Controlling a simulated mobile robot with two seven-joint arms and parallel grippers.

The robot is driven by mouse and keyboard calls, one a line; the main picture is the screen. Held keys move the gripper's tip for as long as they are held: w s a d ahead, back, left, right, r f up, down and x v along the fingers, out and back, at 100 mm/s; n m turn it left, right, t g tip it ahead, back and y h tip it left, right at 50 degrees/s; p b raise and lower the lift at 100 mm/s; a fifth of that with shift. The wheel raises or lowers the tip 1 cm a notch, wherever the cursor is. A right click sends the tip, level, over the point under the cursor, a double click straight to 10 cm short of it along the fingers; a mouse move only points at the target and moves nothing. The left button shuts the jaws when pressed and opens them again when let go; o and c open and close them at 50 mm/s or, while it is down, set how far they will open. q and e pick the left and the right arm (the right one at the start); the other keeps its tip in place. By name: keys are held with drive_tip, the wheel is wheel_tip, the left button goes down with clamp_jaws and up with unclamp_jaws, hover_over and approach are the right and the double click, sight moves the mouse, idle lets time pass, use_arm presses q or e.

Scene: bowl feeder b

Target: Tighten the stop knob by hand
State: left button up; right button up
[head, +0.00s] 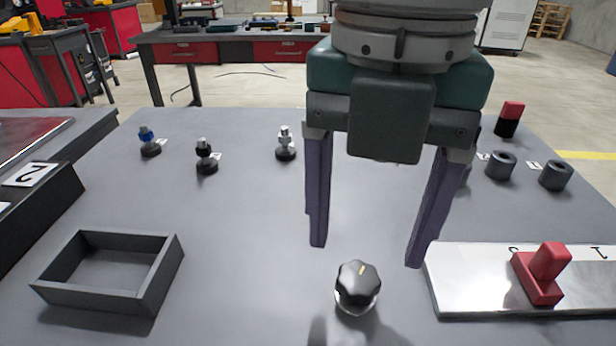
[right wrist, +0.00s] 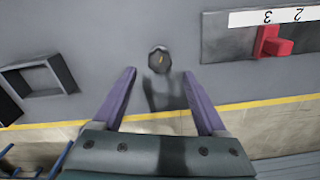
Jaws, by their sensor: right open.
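The stop knob (head: 358,286) is a black lobed knob with a yellow mark on top and a pale base. It stands on the grey table in the lower middle of the head view. In the right wrist view the knob (right wrist: 160,60) lies beyond the fingertips, near the middle between them. My right gripper (head: 366,256) is open and empty, its two purple fingers pointing down. It is above the table, and its fingers are apart from the knob. It also shows in the right wrist view (right wrist: 158,72). My left gripper is not in view.
A metal plate with a red lever (head: 540,274) is right of the knob. An open grey tray (head: 155,283) is at the left. Several small knobs and screws (head: 285,145) stand farther back, with dark rings (head: 555,175) at right. The table between tray and knob is clear.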

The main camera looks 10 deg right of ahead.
sight(359, 278)
wheel_tip(359, 278, down, 5)
drive_tip(key=shift+r+b, duration=0.1)
drive_tip(key=shift+b, duration=0.2)
drive_tip(key=shift+c, duration=0.2)
clamp_jaws()
idle(0.4)
